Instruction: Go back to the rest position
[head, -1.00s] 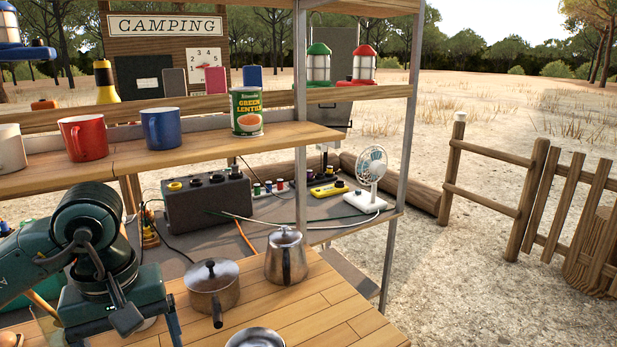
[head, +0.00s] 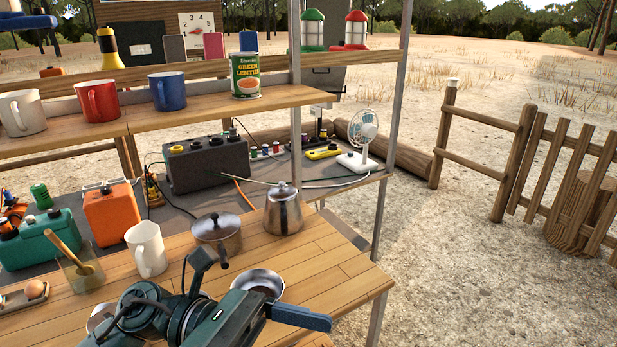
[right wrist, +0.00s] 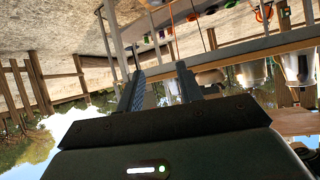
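That view is upside down, with the shelf and fence beyond.
A shelf post (head: 378,240) rises at the right. Open ground (head: 470,280) lies beyond.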

